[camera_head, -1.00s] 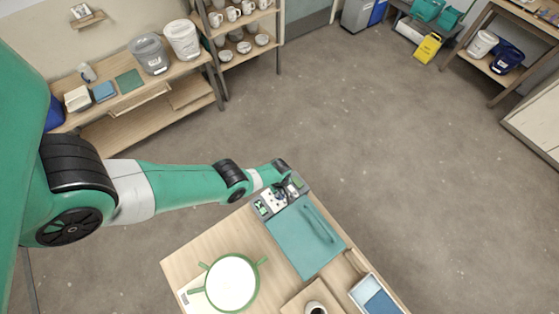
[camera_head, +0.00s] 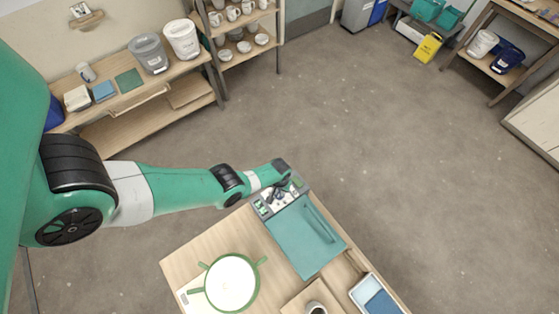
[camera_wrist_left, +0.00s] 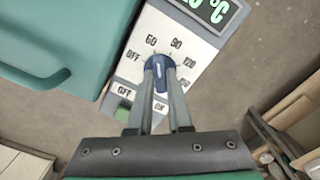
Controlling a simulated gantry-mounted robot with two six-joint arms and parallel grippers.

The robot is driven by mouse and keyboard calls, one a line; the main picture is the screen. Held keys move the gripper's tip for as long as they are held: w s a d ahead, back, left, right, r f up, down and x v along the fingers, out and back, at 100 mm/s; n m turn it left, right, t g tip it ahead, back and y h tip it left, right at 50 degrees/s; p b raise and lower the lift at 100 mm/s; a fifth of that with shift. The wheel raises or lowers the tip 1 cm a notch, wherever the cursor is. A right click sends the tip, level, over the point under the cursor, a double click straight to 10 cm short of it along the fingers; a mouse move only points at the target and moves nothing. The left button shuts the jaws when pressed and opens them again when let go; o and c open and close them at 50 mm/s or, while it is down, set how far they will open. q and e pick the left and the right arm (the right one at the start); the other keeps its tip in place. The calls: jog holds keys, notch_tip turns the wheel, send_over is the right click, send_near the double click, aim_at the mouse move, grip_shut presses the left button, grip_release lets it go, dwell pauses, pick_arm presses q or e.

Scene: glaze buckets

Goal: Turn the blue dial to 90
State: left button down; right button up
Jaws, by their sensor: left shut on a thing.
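The blue dial (camera_wrist_left: 158,68) sits on the pale control panel (camera_wrist_left: 198,50), with 60, 90, 120 and OFF printed around it. My left gripper (camera_wrist_left: 160,80) is shut on the dial, one finger on each side. The dial's upper end lies between the 60 and the 90 marks; its exact setting is hard to read. The fingers hide part of the lower scale. In the head view my left gripper (camera_head: 279,189) is over the panel at the table's far corner, and the dial is too small to make out. My right gripper is not in view.
A teal lid (camera_head: 300,240) with a raised handle lies beside the panel. A green-handled white pot (camera_head: 231,283) and a blue-and-white tray (camera_head: 375,298) are on the same table (camera_head: 215,245). A green °C display (camera_wrist_left: 218,10) is above the dial. Open floor lies beyond.

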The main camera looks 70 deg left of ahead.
pick_arm(q)
jog(key=m, duration=0.6)
jog(key=shift+m, duration=0.4)
dwell(0.3)
jog(key=c, duration=0.8)
grip_release()
jog(key=shift+c, duration=0.2)
